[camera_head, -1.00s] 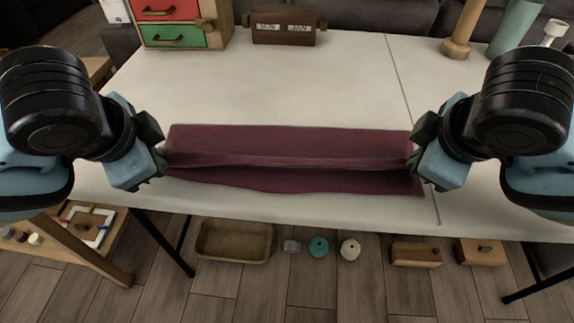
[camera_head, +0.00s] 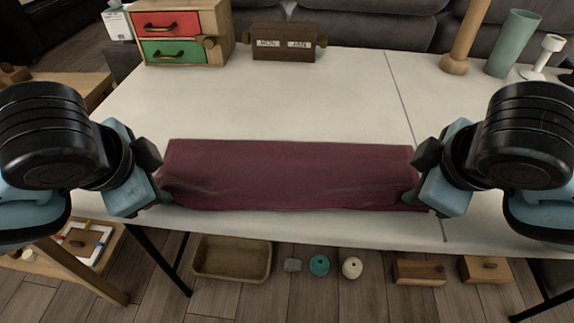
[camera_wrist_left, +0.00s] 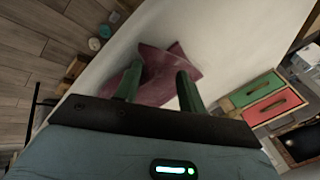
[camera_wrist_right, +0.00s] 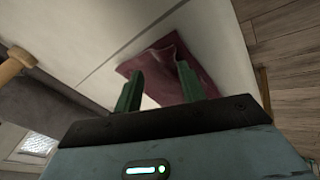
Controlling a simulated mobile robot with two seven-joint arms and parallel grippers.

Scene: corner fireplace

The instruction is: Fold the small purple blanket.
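The small purple blanket (camera_head: 290,175) lies on the white table as a wide, flat strip, folded over lengthwise. Its long front edge lies near the table's front edge, with slight creases along it. My left gripper (camera_head: 163,193) is at the blanket's left front corner. In the left wrist view its fingers (camera_wrist_left: 160,85) stand apart with the blanket (camera_wrist_left: 155,62) beyond and between them. My right gripper (camera_head: 412,195) is at the right front corner. In the right wrist view its fingers (camera_wrist_right: 160,85) are also apart, over the blanket (camera_wrist_right: 162,72). Fingertip contact is unclear.
The table (camera_head: 320,105) is clear behind the blanket. A drawer box (camera_head: 181,32), a calendar block (camera_head: 284,42), a wooden post (camera_head: 459,40) and a green vase (camera_head: 512,43) stand at the back. A tray (camera_head: 232,259) and small items lie below on the floor.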

